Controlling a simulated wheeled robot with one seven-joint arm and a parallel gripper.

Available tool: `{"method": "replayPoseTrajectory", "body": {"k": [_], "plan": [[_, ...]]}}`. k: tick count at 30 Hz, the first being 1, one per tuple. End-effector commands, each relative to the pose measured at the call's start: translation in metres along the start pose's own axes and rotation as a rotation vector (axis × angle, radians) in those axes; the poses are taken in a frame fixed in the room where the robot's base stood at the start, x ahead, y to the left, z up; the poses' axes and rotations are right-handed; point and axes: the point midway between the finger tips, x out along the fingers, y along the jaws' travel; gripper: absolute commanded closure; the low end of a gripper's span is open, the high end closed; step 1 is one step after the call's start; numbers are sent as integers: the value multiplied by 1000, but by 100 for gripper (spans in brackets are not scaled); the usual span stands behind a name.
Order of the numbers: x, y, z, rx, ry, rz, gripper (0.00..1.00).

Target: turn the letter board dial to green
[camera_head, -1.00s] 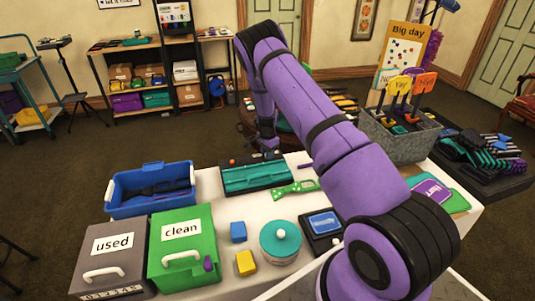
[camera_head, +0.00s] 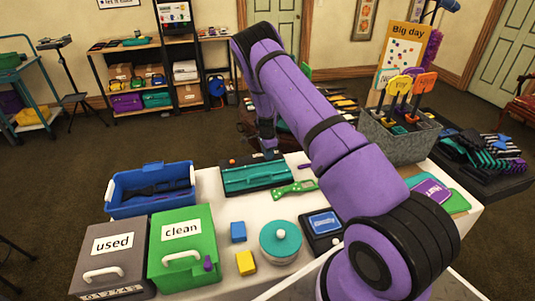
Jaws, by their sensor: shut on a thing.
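A teal and black case (camera_head: 250,180), which looks like the letter board, lies at the back of the white table. A small orange knob (camera_head: 232,161) stands at the left of its black back strip. My gripper (camera_head: 268,151) points down at the back strip, right of that knob. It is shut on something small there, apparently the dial. My fingers hide the dial, so its pointer and any green mark cannot be seen.
A blue bin (camera_head: 115,210) stands left of the case. A green patterned bow tie (camera_head: 295,188) lies just right of it. Grey (camera_head: 125,268) and green (camera_head: 182,216) boxes, a teal round tin (camera_head: 281,235) and small blocks stand nearer. A grey tub (camera_head: 395,140) stands at right.

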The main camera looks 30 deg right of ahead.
Motion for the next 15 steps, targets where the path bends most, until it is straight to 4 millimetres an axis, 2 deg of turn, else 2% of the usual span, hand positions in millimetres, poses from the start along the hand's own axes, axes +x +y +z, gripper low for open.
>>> {"method": "replayPoseTrajectory", "body": {"k": [1,2,5,15], "plan": [[-1,-1,1,-1,0,-2,98],[-1,-1,1,-1,0,-2,72],[-1,-1,0,-1,0,-2,49],[-3,0,0,-1,0,-1,48]]}}
